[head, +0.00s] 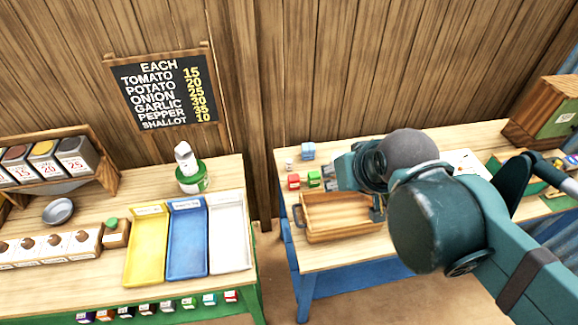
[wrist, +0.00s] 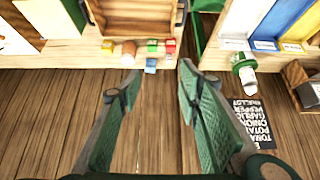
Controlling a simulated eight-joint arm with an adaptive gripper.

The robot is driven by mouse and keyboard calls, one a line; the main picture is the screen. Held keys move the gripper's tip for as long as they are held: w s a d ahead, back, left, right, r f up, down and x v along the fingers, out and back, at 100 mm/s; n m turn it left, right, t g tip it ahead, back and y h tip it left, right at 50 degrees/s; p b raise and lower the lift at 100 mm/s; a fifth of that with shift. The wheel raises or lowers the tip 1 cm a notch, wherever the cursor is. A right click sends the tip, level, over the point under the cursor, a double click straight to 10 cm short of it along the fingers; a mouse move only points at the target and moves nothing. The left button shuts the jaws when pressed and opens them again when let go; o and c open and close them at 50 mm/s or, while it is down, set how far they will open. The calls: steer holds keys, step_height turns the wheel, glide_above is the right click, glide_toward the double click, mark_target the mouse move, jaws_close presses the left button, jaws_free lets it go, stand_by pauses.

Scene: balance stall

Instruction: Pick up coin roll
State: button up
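My gripper (wrist: 155,78) is open in the wrist view, its two green fingers spread apart with nothing between them. Small items stand on the right table beside the wooden tray: a red block (head: 293,181), a green block (head: 314,179), a blue block (head: 308,151) and a small pale item (head: 289,164). The wrist view also shows a copper-brown rounded piece (wrist: 128,49) and a yellow block (wrist: 107,45) in that row. I cannot tell for certain which is the coin roll; the copper-brown piece looks most like one.
The wooden tray (head: 342,234) sits at the table's front, beside the small items. A plank wall with a price board (head: 165,95) stands behind.

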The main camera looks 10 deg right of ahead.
steer(key=shift+w, duration=0.15)
steer(key=m+g+b, duration=0.5)
steer(key=m+g, duration=0.2)
steer(key=m, duration=1)
glide_above(288, 161)
steer(key=f, duration=2.7)
steer(key=shift+s+d+f, duration=0.1)
steer(key=shift+s+f, duration=0.25)
steer(key=shift+w+f, duration=0.3)
steer(key=shift+f, duration=0.4)
